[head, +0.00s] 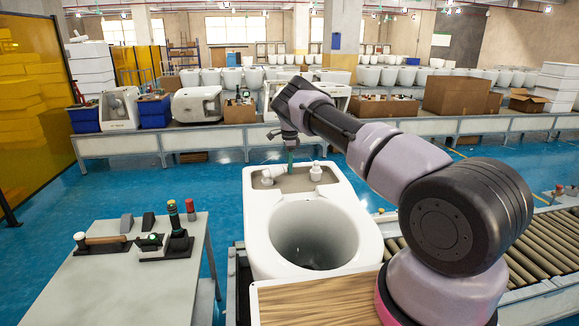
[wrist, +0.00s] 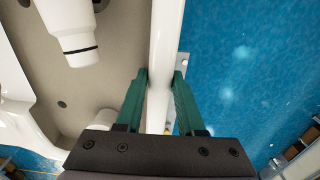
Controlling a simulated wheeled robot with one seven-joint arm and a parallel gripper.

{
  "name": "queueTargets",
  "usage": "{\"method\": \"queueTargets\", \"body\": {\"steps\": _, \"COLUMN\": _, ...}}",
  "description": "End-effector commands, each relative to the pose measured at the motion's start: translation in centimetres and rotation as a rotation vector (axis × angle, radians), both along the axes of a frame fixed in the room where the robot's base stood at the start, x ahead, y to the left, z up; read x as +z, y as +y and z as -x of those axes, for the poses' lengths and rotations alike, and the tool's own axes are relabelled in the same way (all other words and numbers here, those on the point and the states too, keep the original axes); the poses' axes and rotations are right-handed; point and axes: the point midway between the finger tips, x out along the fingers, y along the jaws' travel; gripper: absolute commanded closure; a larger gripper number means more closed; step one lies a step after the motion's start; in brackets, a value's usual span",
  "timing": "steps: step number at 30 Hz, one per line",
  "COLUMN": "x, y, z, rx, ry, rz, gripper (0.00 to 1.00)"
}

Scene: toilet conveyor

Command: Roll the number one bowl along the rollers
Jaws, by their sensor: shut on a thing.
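The white toilet bowl (head: 352,229) stands upright at the middle of the head view, its round opening facing up and its grey recessed tank deck at the far end. No number shows on it. My gripper (head: 290,160) reaches down at its far edge. In the wrist view my gripper's green fingers (wrist: 161,82) are on either side of the bowl's thin white rim wall (wrist: 166,30), shut on it. The rollers (head: 528,250) of the conveyor run to the right, behind my arm. The bowl's underside and its contact with the rollers are hidden.
A wooden board (head: 310,303) lies at the bowl's near side. A grey side table (head: 110,285) with tools stands at left. A long back conveyor (head: 240,137) carries more toilets and boxes. Blue floor (head: 215,180) lies clear between it and the bowl.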

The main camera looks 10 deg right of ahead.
Motion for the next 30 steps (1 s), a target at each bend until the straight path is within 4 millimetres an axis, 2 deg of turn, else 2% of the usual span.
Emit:
{"method": "queueTargets", "body": {"steps": 17, "x": 0.1, "y": 0.1, "z": -0.1, "rx": 0.001, "ry": -0.002, "rz": 0.0, "gripper": 1.0}}
{"method": "queueTargets", "body": {"steps": 24, "x": 0.1, "y": 4.0, "z": -0.1, "rx": 0.005, "ry": -0.002, "rz": -0.005, "gripper": 1.0}}
{"method": "queueTargets", "body": {"steps": 27, "x": 0.1, "y": 6.7, "z": 0.0, "rx": 0.01, "ry": -0.003, "rz": -0.01, "gripper": 1.0}}
{"method": "queueTargets", "body": {"steps": 30, "x": 0.1, "y": 8.5, "z": 0.0, "rx": 0.008, "ry": -0.003, "rz": -0.01, "gripper": 1.0}}
